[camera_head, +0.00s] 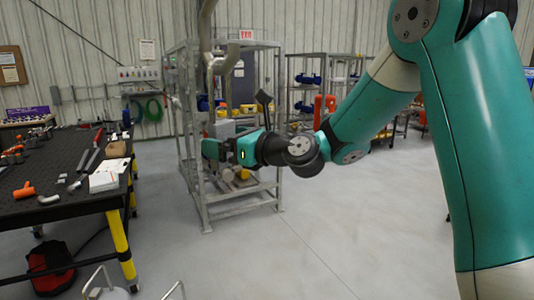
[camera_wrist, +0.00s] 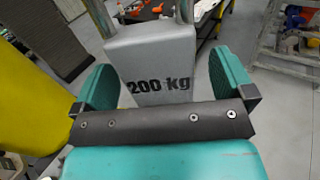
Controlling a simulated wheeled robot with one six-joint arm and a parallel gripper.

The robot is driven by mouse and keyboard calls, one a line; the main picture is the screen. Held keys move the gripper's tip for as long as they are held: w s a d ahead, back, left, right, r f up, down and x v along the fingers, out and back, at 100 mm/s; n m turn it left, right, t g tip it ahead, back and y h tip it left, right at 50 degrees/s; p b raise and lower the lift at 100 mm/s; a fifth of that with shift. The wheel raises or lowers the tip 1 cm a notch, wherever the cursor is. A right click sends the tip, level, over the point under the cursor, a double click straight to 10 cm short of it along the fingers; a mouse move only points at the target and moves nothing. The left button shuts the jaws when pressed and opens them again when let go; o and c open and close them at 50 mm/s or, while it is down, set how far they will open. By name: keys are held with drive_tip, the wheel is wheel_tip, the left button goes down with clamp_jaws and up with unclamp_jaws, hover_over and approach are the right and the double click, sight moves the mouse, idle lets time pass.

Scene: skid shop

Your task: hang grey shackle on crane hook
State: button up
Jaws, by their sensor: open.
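A grey block (camera_head: 223,129) shows just above the fingers in the head view. I cannot tell whether either is part of the shackle or a separate load. A gap shows beside the right finger; contact on the left is unclear.
A black perforated table (camera_head: 60,165) on the left holds an orange shackle (camera_head: 24,190), small grey parts and a white box (camera_head: 104,182). A grey metal frame (camera_head: 205,215) stands around and behind my gripper. A yellow surface (camera_wrist: 30,100) is close at left.

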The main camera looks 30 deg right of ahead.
drive_tip(key=b+v, duration=0.5)
drive_tip(key=v, duration=0.9)
drive_tip(key=shift+s+d, duration=0.15)
drive_tip(key=shift+s, duration=0.25)
drive_tip(key=s+a+f+n+g+b, duration=0.3)
drive_tip(key=s+a+f+n+g, duration=0.25)
drive_tip(key=n, duration=0.45)
drive_tip(key=s+a+f+n+g+b, duration=0.3)
drive_tip(key=a+f+n+g, duration=0.1)
drive_tip(key=a+f+n, duration=0.4)
drive_tip(key=s+d+f+n+g+h+b, duration=0.1)
drive_tip(key=s+f+n+g+h+b, duration=0.2)
drive_tip(key=s+f+n, duration=0.7)
drive_tip(key=shift+s+d+f+n+g+h, duration=0.3)
drive_tip(key=shift+s+n+g+h, duration=0.75)
drive_tip(key=shift+n, duration=3.25)
drive_tip(key=shift+w+a+h, duration=0.15)
drive_tip(key=shift+w+h, duration=0.1)
